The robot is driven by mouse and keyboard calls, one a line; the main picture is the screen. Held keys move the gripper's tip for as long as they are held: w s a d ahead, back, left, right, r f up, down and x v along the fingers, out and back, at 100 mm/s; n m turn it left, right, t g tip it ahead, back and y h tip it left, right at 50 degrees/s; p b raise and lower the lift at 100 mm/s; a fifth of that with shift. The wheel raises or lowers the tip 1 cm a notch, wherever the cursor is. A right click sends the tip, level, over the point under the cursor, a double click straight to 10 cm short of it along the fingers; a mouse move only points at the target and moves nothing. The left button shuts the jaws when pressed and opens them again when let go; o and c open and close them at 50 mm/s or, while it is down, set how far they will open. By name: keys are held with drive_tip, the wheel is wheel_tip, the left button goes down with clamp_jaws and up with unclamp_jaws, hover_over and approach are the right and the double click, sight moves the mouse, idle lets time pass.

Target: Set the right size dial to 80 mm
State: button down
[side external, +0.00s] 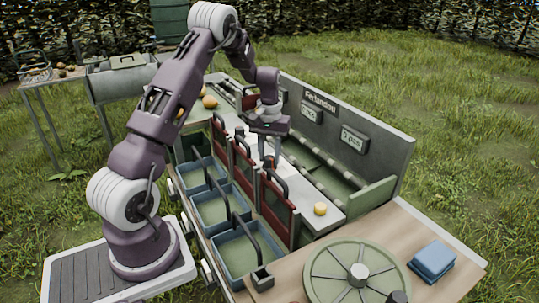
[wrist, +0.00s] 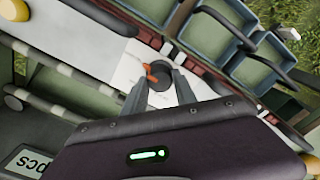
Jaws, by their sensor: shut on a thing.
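A dark round dial knob (wrist: 160,76) with an orange pointer (wrist: 150,72) sits on a white scale plate (wrist: 130,68) in the wrist view. My gripper (wrist: 162,78) has one finger on each side of the knob and is shut on it. The scale marks are too small to read, so the value pointed at cannot be told. In the side view my gripper (side external: 269,160) points down over the pale top of the sorting bench (side external: 305,190), and the knob is mostly hidden by the fingers.
Blue bins (side external: 205,205) with dark handles line the bench's near side, beside dark red gates (side external: 242,165). A yellow pear (side external: 320,209) lies on the bench top. A grey back panel (side external: 375,160) with count displays rises behind. A round green turntable (side external: 330,275) and blue cloths (side external: 432,261) are at front right.

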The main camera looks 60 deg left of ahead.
sight(270, 158)
drive_tip(key=shift+r, duration=0.1)
drive_tip(key=c, duration=1)
unclamp_jaws()
wheel_tip(270, 158, up, 7)
drive_tip(key=shift+d+r, duration=0.1)
drive_tip(key=s+d+r+m+t, duration=0.15)
drive_tip(key=s+d+r, duration=0.25)
drive_tip(key=d+r, duration=0.4)
drive_tip(key=s+d+r+m+t, duration=0.1)
drive_tip(key=s+d+r+m, duration=0.25)
drive_tip(key=d+r, duration=0.45)
drive_tip(key=s+d+f+m+t, duration=0.1)
drive_tip(key=s+d+m, duration=0.1)
drive_tip(key=s+d, duration=0.3)
drive_tip(key=s+d+m+t, duration=0.1)
drive_tip(key=s+d, duration=0.5)
drive_tip(key=s, duration=0.6)
drive_tip(key=shift+f+m+t, duration=0.35)
drive_tip(key=shift+m+t, duration=0.05)
drive_tip(key=shift+t, duration=0.15)
